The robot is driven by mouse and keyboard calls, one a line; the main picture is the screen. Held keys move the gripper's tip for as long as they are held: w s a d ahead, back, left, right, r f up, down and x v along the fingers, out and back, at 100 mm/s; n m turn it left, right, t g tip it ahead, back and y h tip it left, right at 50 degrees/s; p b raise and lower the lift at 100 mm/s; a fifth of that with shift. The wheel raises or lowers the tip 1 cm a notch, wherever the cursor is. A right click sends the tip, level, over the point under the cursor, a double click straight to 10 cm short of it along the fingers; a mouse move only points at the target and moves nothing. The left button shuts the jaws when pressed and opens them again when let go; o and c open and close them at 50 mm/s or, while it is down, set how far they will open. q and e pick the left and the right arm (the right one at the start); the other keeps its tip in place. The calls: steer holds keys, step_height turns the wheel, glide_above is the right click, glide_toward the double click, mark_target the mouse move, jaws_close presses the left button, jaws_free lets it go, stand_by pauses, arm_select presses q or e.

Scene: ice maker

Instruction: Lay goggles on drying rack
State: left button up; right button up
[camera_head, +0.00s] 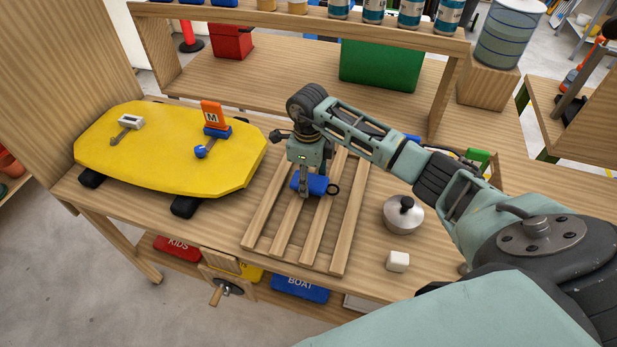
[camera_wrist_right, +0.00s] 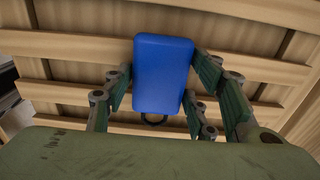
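A blue block-shaped thing with a dark ring at one end, which I take for the goggles (camera_head: 316,184), is at the wooden slatted rack (camera_head: 338,235), over its middle slats. I cannot tell whether it rests on them or is just above. My right gripper (camera_head: 308,183) points down at it from above. In the right wrist view, the goggles (camera_wrist_right: 163,75) lie between the fingers of my right gripper (camera_wrist_right: 164,70). The pads are very close to both sides; contact is unclear. My left gripper is not in view.
A yellow board (camera_head: 165,150) with small fittings fills the bench's left side. A lidded metal pot (camera_head: 403,217) and a white cube (camera_head: 397,261) stand right of the rack. Behind are a shelf with cans (camera_head: 410,12) and a green bin (camera_head: 382,68).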

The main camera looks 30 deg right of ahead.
steer(key=shift+o, duration=1.4)
steer(key=shift+r, duration=0.5)
step_height(320, 180, up, 11)
steer(key=b, duration=0.2)
steer(key=shift+r, duration=0.2)
steer(key=shift+f, duration=0.1)
